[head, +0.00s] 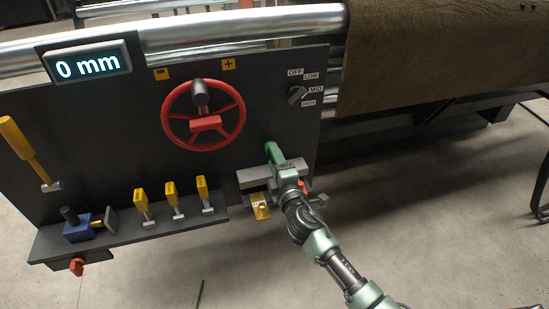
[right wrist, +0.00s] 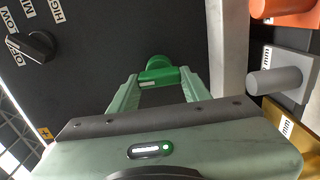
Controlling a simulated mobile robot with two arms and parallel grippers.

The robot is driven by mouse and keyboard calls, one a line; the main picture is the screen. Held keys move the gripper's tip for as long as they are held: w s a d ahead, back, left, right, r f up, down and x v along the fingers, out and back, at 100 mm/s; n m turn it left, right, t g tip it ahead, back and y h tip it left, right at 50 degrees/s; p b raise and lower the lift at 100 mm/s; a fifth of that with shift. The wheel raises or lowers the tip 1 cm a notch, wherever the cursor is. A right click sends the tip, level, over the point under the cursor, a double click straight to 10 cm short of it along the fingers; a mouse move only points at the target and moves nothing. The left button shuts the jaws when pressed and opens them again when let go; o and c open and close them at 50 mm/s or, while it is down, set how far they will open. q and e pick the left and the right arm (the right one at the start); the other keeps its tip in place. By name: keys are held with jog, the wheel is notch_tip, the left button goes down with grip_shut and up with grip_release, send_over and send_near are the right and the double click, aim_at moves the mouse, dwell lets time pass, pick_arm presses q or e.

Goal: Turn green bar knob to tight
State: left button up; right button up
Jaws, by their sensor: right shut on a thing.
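The green bar knob (right wrist: 160,76) is on the dark panel, in the middle of the right wrist view. It has a rounded boss at its far side and a small pale mark on its front face. My right gripper (right wrist: 158,84) is closed with one pale green finger on each side of the knob. In the head view my right gripper (head: 271,149) is at the panel's lower right, and it largely hides the knob there. I cannot read any tight or loose label around the knob. My left gripper is not in view.
A black selector dial (head: 297,95) is above right of my gripper, and a red handwheel (head: 237,125) is to its left. A grey peg (right wrist: 272,82) and an orange part (right wrist: 285,10) are close on the right. Yellow levers (head: 172,194) stand lower left.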

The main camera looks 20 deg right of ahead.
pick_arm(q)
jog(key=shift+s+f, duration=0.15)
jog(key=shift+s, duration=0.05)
pick_arm(e)
jog(key=shift+f, duration=0.1)
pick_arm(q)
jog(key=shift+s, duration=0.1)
pick_arm(e)
jog(key=o, duration=1.4)
jog(key=shift+c, duration=0.2)
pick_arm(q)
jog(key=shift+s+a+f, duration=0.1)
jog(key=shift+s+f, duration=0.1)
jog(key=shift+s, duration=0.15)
pick_arm(e)
jog(key=s, duration=0.7)
jog(key=shift+s+d, duration=0.15)
jog(key=shift+s, duration=0.25)
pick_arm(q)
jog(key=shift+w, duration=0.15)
